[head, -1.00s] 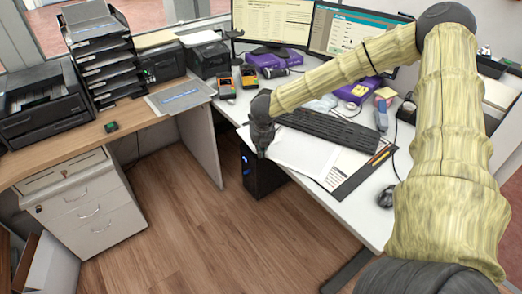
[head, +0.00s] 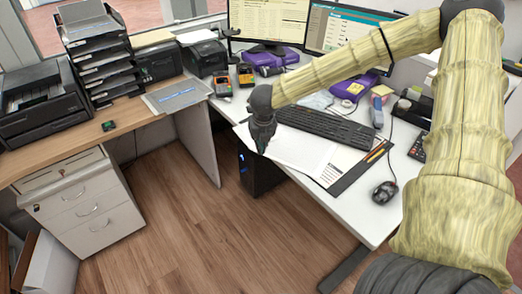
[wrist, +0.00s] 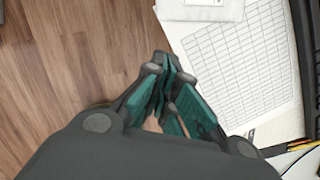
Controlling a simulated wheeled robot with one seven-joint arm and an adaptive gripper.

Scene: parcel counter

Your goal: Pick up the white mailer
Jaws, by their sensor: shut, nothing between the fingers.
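My gripper (head: 262,148) is shut and empty, pointing down over the front left edge of the white desk. In the wrist view its fingertips (wrist: 165,65) meet in front of the desk edge, with floor to the left. A flat white piece with a grey label (wrist: 200,8) lies at the top of the wrist view, cut by the frame; it may be the white mailer, but I cannot tell surely. A pale crumpled piece (head: 318,101) lies behind the keyboard in the head view, also unclear. My gripper touches neither visibly.
Printed sheets (head: 305,152) lie beside my gripper, in front of the black keyboard (head: 325,125). A mouse (head: 384,192) is at the right. The floor (head: 190,225) in front is clear.

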